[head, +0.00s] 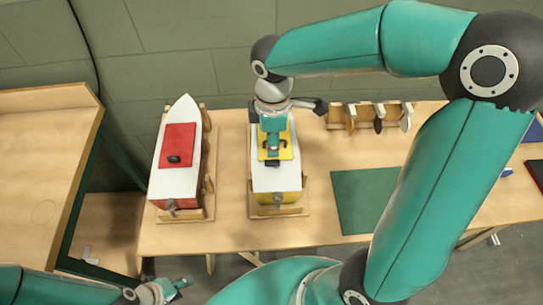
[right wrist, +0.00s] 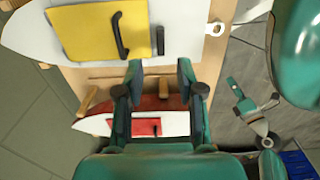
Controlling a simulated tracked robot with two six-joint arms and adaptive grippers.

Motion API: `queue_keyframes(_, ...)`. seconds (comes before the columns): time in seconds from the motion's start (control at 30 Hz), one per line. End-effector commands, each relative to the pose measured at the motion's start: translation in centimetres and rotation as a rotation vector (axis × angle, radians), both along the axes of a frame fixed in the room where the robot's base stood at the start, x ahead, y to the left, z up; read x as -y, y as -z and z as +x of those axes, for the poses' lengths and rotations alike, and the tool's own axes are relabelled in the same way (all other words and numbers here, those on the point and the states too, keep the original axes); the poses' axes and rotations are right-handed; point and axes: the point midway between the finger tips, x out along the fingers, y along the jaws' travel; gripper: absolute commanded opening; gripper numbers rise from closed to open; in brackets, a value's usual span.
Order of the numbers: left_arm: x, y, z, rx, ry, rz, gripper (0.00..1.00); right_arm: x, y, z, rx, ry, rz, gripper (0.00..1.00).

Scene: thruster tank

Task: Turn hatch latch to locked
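A white-decked boat (head: 275,182) with a yellow hatch (head: 286,148) stands mid-bench. The hatch also shows in the right wrist view (right wrist: 85,35), with a black bent handle (right wrist: 120,35) on it and a short dark bar (right wrist: 160,41) at its edge. I cannot tell which way the latch is set. My right gripper (head: 273,148) is above this hatch and covers part of it. In the right wrist view its fingers (right wrist: 160,66) are apart and empty, beside the dark bar. My left gripper (head: 181,288) is low at the left, away from both boats, its fingers spread.
A second boat (head: 171,182) with a red hatch (head: 179,138) stands to the left in its cradle. A wooden rack (head: 335,119) holding several parts is at the back right. A green mat (head: 362,200) lies clear to the right. My right arm crosses the right side.

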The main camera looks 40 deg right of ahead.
Motion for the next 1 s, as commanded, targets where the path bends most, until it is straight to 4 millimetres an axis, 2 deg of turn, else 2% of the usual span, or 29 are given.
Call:
queue_keyframes(0.03,0.0,-0.1,0.0,0.0,0.0,0.0,0.4,0.0,1.2,-0.1,-0.006,0.0,-0.001,0.38)
queue_keyframes(0.2,0.0,-0.2,0.0,0.0,0.0,0.0,0.4,0.1,4.5,-0.1,-0.006,0.0,-0.001,0.38)
queue_keyframes(0.4,0.0,-0.3,0.0,0.0,0.0,0.0,0.4,0.1,6.9,-0.1,-0.003,0.002,-0.001,0.38)
queue_keyframes(0.8,0.0,-0.3,0.0,0.0,0.0,0.0,0.4,0.1,7.7,0.0,0.001,0.003,-0.001,0.38)
queue_keyframes(0.83,0.0,-0.3,0.0,0.0,0.0,0.0,0.4,0.1,7.7,0.0,0.001,0.003,-0.001,0.36)
queue_keyframes(1.0,0.0,-0.3,0.0,0.0,0.0,0.0,0.4,0.1,7.7,0.0,0.001,0.003,-0.001,0.07)
